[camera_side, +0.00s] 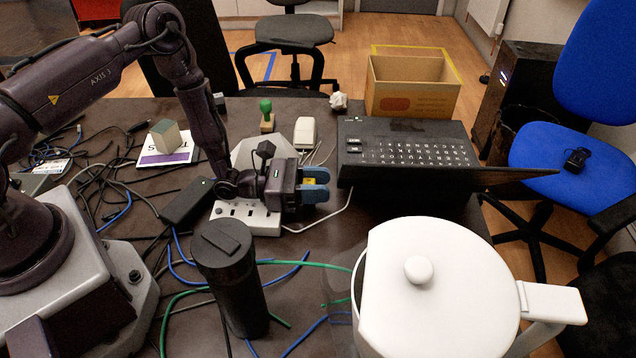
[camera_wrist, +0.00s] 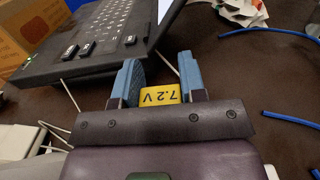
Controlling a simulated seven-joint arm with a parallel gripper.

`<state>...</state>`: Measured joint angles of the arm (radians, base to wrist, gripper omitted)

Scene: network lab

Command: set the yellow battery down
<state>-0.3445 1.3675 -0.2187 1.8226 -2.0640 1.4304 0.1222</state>
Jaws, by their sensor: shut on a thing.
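The yellow battery (camera_wrist: 160,95), marked "7.2 V", sits between the two blue fingers of my gripper (camera_wrist: 160,86) in the wrist view. My gripper is shut on it. In the side view my gripper (camera_side: 316,184) is low over the dark table, just left of the laptop, and only a small yellow patch of the battery (camera_side: 310,181) shows between the fingers. Whether the battery touches the table cannot be told.
A black laptop (camera_side: 410,150) stands right of my gripper. A white power strip (camera_side: 245,217) lies beside it on the left. A black bottle (camera_side: 230,275) and a large white kettle (camera_side: 430,290) stand in front. Blue and green cables (camera_side: 310,263) cross the table between them.

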